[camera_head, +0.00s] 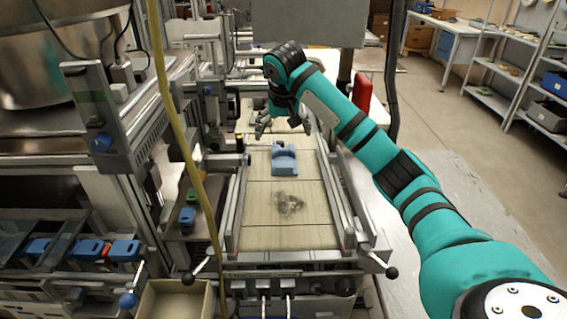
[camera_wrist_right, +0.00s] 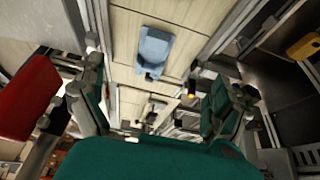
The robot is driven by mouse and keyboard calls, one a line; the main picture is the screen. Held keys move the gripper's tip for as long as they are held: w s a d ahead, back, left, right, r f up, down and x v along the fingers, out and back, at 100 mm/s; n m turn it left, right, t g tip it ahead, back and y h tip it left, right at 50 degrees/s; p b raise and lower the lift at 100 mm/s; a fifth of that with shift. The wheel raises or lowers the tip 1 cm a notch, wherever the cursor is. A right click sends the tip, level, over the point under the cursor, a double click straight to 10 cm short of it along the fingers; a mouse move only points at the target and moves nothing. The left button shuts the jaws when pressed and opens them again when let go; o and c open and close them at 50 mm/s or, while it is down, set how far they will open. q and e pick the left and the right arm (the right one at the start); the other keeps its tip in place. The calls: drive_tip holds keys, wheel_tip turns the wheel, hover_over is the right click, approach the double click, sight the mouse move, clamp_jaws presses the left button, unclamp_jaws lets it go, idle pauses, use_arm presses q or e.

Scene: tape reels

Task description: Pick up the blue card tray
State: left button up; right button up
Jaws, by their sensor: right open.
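The blue card tray (camera_head: 284,160) lies on the pale conveyor surface (camera_head: 262,231), between the two metal side rails. My right gripper (camera_head: 283,128) is beyond the tray and above the surface, pointing down, apart from the tray. The right wrist view shows the blue card tray (camera_wrist_right: 154,51) at the upper middle, with nothing between it and the camera. The open fingers (camera_wrist_right: 160,100) show there at left and right with empty space between them. My left gripper is in neither view.
Metal rails (camera_head: 348,190) run along both sides of the conveyor. A yellow cable (camera_head: 182,135) hangs at left. A red object (camera_head: 364,95) stands behind my right arm. An open beige box (camera_head: 178,300) is at the bottom left. The near part of the conveyor is clear.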

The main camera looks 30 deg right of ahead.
wheel_tip(320, 180, down, 2)
drive_tip(key=w, duration=0.1)
drive_tip(key=p, duration=0.2)
hover_over(285, 165)
drive_tip(key=s+a, duration=0.2)
wheel_tip(285, 165, down, 10)
drive_tip(key=shift+w+f, duration=0.1)
drive_tip(key=shift+f, duration=0.05)
drive_tip(key=shift+w+d+f+p, duration=0.1)
drive_tip(key=shift+d+f+p, duration=0.15)
drive_tip(key=shift+f+p, duration=0.2)
drive_tip(key=x, duration=0.4)
drive_tip(key=shift+w+d+p, duration=0.1)
drive_tip(key=shift+d+p, duration=0.2)
drive_tip(key=shift+p, duration=0.1)
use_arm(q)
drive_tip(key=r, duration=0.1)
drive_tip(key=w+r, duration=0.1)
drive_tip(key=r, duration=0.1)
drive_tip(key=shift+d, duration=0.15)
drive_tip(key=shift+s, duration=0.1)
use_arm(e)
drive_tip(key=c, duration=1.5)
